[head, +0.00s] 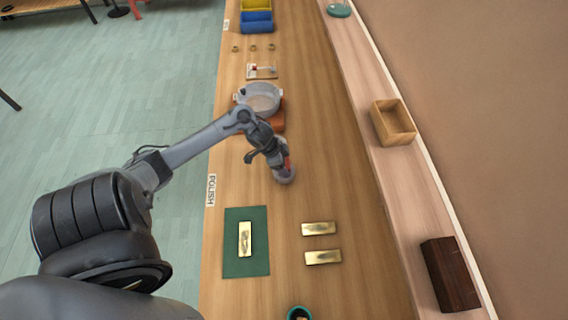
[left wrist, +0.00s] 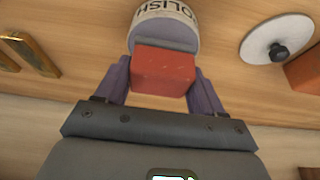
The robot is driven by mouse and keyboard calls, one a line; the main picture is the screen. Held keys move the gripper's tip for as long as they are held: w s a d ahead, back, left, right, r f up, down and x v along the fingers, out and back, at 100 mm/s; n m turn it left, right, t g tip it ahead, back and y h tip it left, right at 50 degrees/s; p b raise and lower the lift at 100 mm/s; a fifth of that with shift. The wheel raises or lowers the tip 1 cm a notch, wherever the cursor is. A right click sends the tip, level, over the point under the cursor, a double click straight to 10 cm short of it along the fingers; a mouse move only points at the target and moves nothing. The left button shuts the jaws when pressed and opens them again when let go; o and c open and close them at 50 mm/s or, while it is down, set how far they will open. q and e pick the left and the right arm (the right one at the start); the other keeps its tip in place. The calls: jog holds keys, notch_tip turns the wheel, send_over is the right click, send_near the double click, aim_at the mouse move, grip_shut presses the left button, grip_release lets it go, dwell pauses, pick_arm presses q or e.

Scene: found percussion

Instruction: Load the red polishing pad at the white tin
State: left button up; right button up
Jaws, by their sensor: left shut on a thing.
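My left gripper (head: 286,166) is shut on the red polishing pad (left wrist: 163,71), a block held between its two fingers in the left wrist view. A bit of the pad's red (head: 288,162) shows in the head view. The white tin (left wrist: 167,15), with black lettering, is right beyond the pad in the left wrist view. In the head view the tin (head: 285,179) is mostly covered by my gripper. A grey band lies between pad and tin; I cannot tell whether they touch. My right gripper is not in view.
A green mat (head: 258,262) bears one brass bar (head: 245,239); two more bars (head: 319,229) lie to its right. A grey pan (head: 259,97) stands farther back. A wooden box (head: 393,122) and dark block (head: 450,274) sit on the right ledge. A white disc (left wrist: 262,35) has a black knob.

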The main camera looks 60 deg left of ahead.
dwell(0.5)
pick_arm(q)
jog(key=shift+f, duration=0.45)
dwell(1.1)
jog(key=shift+f, duration=0.15)
dwell(1.0)
jog(key=shift+r+p, duration=0.85)
jog(key=shift+p, duration=0.2)
notch_tip(320, 180, up, 6)
jog(key=p, duration=0.6)
jog(key=shift+f+p, duration=0.15)
jog(key=shift+p, duration=0.15)
jog(key=shift+f, duration=0.1)
